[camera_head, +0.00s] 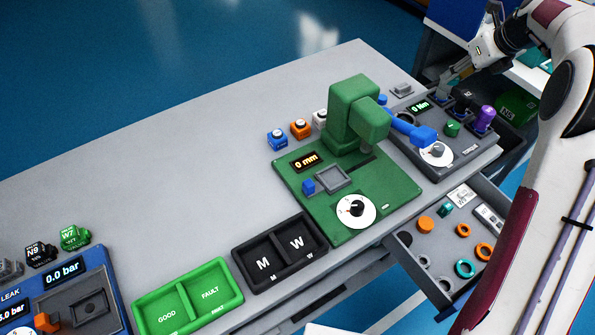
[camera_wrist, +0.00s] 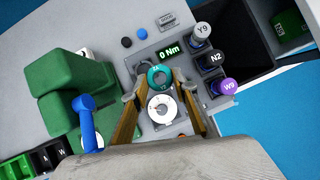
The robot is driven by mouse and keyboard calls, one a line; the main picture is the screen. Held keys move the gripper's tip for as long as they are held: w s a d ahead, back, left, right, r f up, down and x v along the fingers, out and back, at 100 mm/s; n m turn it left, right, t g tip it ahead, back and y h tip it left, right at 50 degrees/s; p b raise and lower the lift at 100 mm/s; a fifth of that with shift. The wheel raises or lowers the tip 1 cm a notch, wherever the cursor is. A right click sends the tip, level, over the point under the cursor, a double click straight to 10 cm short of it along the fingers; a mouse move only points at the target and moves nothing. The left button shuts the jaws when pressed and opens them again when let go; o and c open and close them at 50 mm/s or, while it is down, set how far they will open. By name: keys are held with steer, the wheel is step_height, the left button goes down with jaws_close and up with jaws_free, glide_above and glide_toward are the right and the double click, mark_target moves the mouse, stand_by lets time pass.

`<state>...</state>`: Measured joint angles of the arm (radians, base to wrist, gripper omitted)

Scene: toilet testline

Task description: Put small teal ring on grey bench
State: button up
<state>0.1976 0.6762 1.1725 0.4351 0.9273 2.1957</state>
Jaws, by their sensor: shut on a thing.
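A small teal ring (camera_wrist: 159,77) shows between the fingertips of my gripper (camera_wrist: 158,82) in the wrist view, which is shut on it. In the head view my gripper (camera_head: 455,78) is at the upper right, over the back of the torque tester, and I cannot make out the ring there. The grey bench (camera_head: 190,190) runs from the left edge to the right, with a wide bare surface. Another teal ring (camera_head: 465,268) lies in the open drawer (camera_head: 415,262).
The torque tester (camera_head: 425,172), with a purple W9 piece (camera_head: 483,120), is below my gripper. The green press (camera_head: 358,118) with a blue lever (camera_head: 412,131) stands to its left. Black M/W (camera_head: 280,254) and green GOOD/FAULT trays (camera_head: 190,298) line the front. The bench's back left is clear.

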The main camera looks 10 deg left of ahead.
steer(key=w+a+r, duration=0.2)
steer(key=a+r, duration=0.1)
steer(key=a, duration=0.6)
steer(key=s+a+f+n+g+y, duration=0.1)
steer(key=s+a+n, duration=0.1)
steer(key=a, duration=0.8)
steer(key=s+a+f+n, duration=0.1)
steer(key=s+a+f, duration=0.1)
steer(key=a, duration=0.8)
steer(key=s+a+f+n+g+y, duration=0.1)
steer(key=s+a+n, duration=0.15)
steer(key=a, duration=0.65)
steer(key=s+a+f+n, duration=0.1)
steer(key=s+a+f, duration=0.2)
steer(key=s+a, duration=0.7)
steer(key=s+a+f+n+g, duration=0.1)
steer(key=s+a+f, duration=0.3)
steer(key=s+a, duration=0.6)
steer(key=s+a+f+n+g, duration=0.1)
steer(key=s+a+f+n, duration=0.1)
steer(key=s+a, duration=0.8)
steer(key=shift+s+a+f+y, duration=0.2)
steer(key=shift+f+y, duration=0.2)
steer(key=shift+f, duration=0.5)
steer(key=shift+f, duration=3.1)
steer(key=shift+f, duration=0.1)
